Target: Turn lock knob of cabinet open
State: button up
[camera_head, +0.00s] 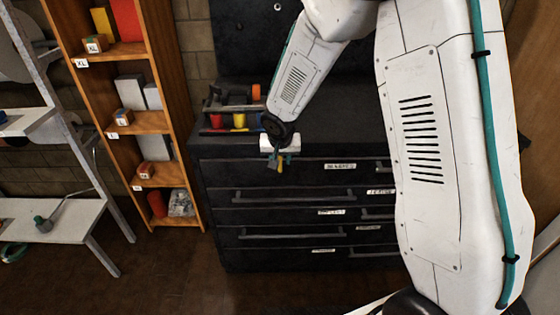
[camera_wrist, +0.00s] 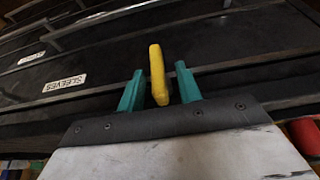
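The black drawer cabinet (camera_head: 226,222) stands at the centre of the head view, with several drawers, bar handles and white labels. Its front fills much of the wrist view (camera_wrist: 100,60). The yellow lock knob (camera_wrist: 157,72) is an upright narrow tab in the wrist view. My gripper (camera_wrist: 160,82) has two teal fingers, one on each side of the knob, with a small gap visible on both sides. In the head view my gripper (camera_head: 281,160) is at the cabinet's upper front edge, and a bit of yellow shows between the fingers. The knob's base is hidden.
A tool caddy (camera_head: 234,108) with coloured items stands on the cabinet top, close to my wrist. An orange shelf (camera_head: 152,122) with boxes is left of the cabinet. A pale bench (camera_head: 60,222) stands at far left. The floor before the cabinet looks clear.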

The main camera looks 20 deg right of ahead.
jog(key=shift+x, duration=0.8)
grip_shut()
